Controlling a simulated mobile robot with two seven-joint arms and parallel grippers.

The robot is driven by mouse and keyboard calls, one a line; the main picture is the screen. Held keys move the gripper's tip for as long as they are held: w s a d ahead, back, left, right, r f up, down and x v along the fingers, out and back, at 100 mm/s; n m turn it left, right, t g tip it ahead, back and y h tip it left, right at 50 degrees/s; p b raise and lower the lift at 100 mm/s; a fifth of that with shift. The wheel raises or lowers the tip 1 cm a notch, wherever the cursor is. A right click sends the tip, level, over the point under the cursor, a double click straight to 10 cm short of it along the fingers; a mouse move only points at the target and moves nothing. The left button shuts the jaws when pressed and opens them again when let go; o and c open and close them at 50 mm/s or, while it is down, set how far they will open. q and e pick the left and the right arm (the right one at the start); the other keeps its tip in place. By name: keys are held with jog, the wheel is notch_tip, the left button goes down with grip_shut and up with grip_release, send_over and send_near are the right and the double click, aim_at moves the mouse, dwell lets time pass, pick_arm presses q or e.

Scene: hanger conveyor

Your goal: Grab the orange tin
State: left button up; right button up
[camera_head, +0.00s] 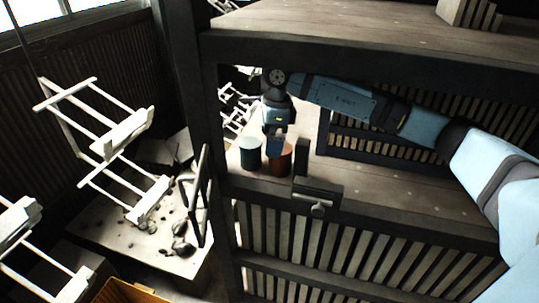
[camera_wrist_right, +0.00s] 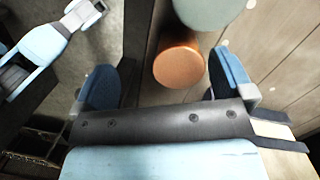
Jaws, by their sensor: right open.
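The orange tin (camera_head: 280,162) stands upright on the wooden shelf near its front edge, just right of a dark green tin (camera_head: 250,153). My right gripper (camera_head: 275,143) points down over the orange tin and hides part of it. In the right wrist view, the orange tin's round top (camera_wrist_right: 179,65) shows between the two blue fingers of the open right gripper (camera_wrist_right: 166,82), nearer the right finger. The fingers look apart from it; how deep they reach is unclear. The green tin (camera_wrist_right: 205,10) is at the top edge.
A dark bracket (camera_head: 318,198) rises at the shelf's front edge just right of the orange tin. A dark post (camera_head: 208,130) stands on the left. Pale hangers (camera_head: 120,135) hang further left. The shelf boards (camera_head: 400,190) to the right are clear.

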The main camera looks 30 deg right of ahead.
aim_at(280, 167)
jog(key=shift+w+d+h, duration=0.3)
jog(key=shift+d+h, duration=0.5)
jog(key=shift+d, duration=0.15)
jog(key=f, duration=0.4)
jog(key=d+f+p, duration=0.1)
jog(key=f, duration=0.2)
jog(key=shift+s, duration=0.15)
jog(key=c, duration=1.2)
